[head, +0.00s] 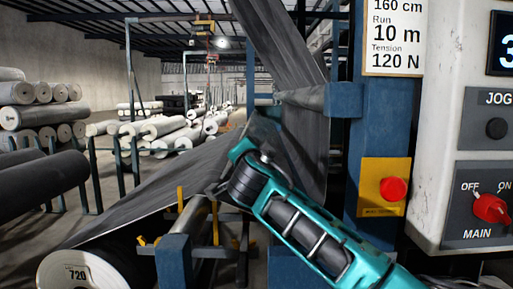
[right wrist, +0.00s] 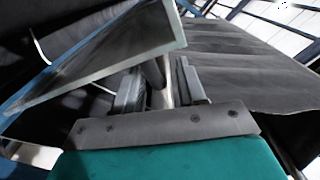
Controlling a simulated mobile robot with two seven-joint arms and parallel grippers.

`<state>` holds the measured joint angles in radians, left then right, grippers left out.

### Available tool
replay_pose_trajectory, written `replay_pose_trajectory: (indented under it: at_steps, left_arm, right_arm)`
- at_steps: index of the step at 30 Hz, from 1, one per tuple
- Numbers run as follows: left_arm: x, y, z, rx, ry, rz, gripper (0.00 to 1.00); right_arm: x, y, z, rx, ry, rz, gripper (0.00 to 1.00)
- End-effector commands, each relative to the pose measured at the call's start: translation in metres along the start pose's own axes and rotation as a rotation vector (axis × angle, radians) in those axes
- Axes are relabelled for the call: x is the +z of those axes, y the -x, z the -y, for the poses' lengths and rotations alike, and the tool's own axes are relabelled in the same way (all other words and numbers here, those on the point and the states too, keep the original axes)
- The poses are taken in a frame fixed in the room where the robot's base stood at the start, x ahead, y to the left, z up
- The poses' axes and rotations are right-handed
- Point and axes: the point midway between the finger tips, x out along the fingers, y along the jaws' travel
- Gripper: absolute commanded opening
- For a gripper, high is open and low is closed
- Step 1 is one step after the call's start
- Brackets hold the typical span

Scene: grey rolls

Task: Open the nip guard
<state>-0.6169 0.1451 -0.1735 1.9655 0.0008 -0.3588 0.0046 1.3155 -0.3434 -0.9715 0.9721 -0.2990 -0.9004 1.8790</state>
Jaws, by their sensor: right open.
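The nip guard, as far as I can tell, is the blue-edged, dark see-through panel (right wrist: 95,62) that crosses the upper left of the right wrist view. A pale upright bar (right wrist: 159,82), perhaps its handle, stands at the panel's lower edge. My right gripper (right wrist: 161,88) is open, with one finger on each side of this bar. I cannot tell whether the fingers touch it. In the head view my teal right arm reaches up from the lower right, and its wrist hides the gripper and most of the guard. My left gripper is out of view.
Grey fabric (head: 190,170) runs from a large roll (head: 85,270) up through the machine. A blue post (head: 375,120) bears a red button on a yellow plate (head: 384,187). A control cabinet (head: 450,110) with a red main switch (head: 490,208) stands at the right.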

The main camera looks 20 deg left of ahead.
Motion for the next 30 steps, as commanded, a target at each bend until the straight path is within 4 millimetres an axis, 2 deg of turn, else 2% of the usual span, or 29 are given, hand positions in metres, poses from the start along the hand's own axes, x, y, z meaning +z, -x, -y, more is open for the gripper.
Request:
replay_pose_trajectory:
  at_steps: [6, 12, 26, 30]
  left_arm:
    - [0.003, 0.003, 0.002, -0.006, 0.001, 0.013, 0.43]
    - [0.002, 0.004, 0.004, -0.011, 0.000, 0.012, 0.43]
    - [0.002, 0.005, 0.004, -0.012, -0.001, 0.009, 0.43]
    - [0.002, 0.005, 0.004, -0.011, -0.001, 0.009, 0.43]
  right_arm:
    - [0.000, -0.019, 0.002, 0.001, 0.003, -0.001, 0.40]
    - [0.000, -0.029, 0.001, 0.000, 0.001, -0.001, 0.40]
    - [-0.001, -0.033, 0.000, -0.001, -0.001, -0.001, 0.40]
    - [-0.001, -0.033, 0.000, 0.000, -0.001, -0.001, 0.27]
